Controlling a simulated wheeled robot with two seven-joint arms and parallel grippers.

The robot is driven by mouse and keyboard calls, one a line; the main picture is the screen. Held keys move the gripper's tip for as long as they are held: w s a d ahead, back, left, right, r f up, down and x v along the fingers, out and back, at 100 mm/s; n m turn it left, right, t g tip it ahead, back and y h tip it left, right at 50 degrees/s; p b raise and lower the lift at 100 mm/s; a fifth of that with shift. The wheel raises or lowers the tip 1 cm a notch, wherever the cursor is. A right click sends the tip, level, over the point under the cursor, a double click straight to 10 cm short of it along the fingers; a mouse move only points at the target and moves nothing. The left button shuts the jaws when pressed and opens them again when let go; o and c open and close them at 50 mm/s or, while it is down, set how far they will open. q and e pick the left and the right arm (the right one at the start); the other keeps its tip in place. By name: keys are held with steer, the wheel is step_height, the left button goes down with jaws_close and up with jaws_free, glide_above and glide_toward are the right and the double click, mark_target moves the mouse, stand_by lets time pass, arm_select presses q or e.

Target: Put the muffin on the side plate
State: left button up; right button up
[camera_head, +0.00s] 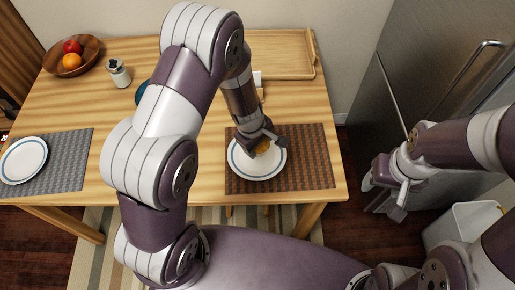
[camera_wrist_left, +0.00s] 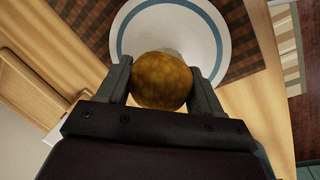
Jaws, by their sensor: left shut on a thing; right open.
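My left gripper (camera_head: 259,143) is shut on the muffin (camera_wrist_left: 161,81), which is golden brown and sits between the two fingers in the left wrist view. The muffin shows only partly in the head view (camera_head: 262,146), behind the fingers. The side plate (camera_head: 243,169), white with a blue ring, lies on a brown woven placemat. The muffin is over the plate's upper right part; I cannot tell whether it touches it. The plate also shows in the left wrist view (camera_wrist_left: 209,50), beyond the muffin. My right gripper (camera_head: 391,193) is open and empty, off the table's right side.
The brown placemat (camera_head: 312,165) lies near the table's right edge. Another white plate (camera_head: 22,160) is on a grey placemat (camera_head: 70,160) at left. A fruit bowl (camera_head: 72,58), a shaker (camera_head: 118,73) and a wooden tray (camera_head: 275,54) stand further back. A fridge (camera_head: 425,65) is at right.

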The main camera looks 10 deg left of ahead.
mark_target(257, 149)
arm_select(q)
steer(key=f, duration=0.1)
steer(key=f+b, duration=0.1)
steer(key=f, duration=0.1)
steer(key=w+f+b, duration=0.1)
steer(key=shift+a+f, duration=0.4)
steer(key=shift+w, duration=0.1)
steer(key=shift+f, duration=0.1)
steer(key=o, duration=1.1)
steer(key=shift+c, duration=0.2)
